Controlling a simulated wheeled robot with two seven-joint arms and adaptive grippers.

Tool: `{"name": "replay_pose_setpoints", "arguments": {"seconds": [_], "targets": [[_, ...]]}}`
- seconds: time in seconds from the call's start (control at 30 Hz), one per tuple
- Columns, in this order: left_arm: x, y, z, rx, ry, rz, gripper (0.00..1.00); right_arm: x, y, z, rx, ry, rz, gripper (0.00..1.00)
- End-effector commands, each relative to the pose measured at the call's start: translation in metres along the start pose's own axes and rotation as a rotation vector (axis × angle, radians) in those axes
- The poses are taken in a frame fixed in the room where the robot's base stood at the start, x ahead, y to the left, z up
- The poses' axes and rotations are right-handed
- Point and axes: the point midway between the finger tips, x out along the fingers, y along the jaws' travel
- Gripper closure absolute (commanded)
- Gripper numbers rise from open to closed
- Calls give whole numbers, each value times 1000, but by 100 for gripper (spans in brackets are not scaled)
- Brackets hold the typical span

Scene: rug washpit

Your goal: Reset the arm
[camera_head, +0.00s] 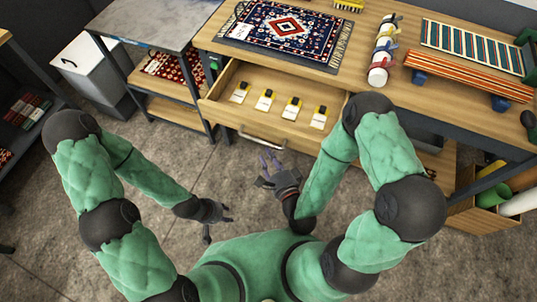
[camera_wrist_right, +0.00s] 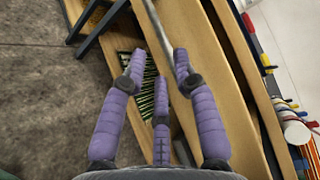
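My left gripper (camera_head: 220,221) hangs over the floor at lower middle, its dark fingers spread apart with nothing between them. My right gripper (camera_head: 268,166) is just in front of the open drawer (camera_head: 222,112), close below its metal handle (camera_head: 262,138). In the right wrist view, the purple fingers of my right gripper (camera_wrist_right: 160,85) are spread and hold nothing. The metal handle (camera_wrist_right: 163,30) shows beyond the fingertips there; I cannot tell whether any finger touches it. Both arms are bent, with the elbows out to the sides.
The drawer holds several yellow-and-white items (camera_head: 292,109). A grey side table (camera_head: 150,20) stands left. The floor (camera_head: 180,160) between is clear.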

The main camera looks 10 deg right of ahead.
Motion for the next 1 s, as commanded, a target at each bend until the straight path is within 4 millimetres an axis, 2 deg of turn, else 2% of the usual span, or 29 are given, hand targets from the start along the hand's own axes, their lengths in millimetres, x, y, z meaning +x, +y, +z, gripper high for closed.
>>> {"name": "replay_pose_setpoints", "arguments": {"seconds": [0.33, 0.47, 0.57, 0.73, 0.87, 1.0], "targets": [[0, 0, 0, 0, 0, 0, 60, 1, 1, 0, -8, -1, 8, 70], [-2, 1, 0, 0, 0, 0, 60, 8, 13, -3, -77, -9, 81, 70], [-4, 2, 0, 0, 0, 0, 60, 16, 32, -6, -187, -32, 199, 70], [-9, 3, 0, 0, 0, 0, 60, 19, 77, -14, -420, -133, 459, 70], [-13, 5, 0, 0, 0, 0, 60, 8, 111, -18, -579, -263, 653, 70], [-17, 6, 1, 0, 0, 0, 60, -14, 140, -18, -719, -451, 832, 70]]}}
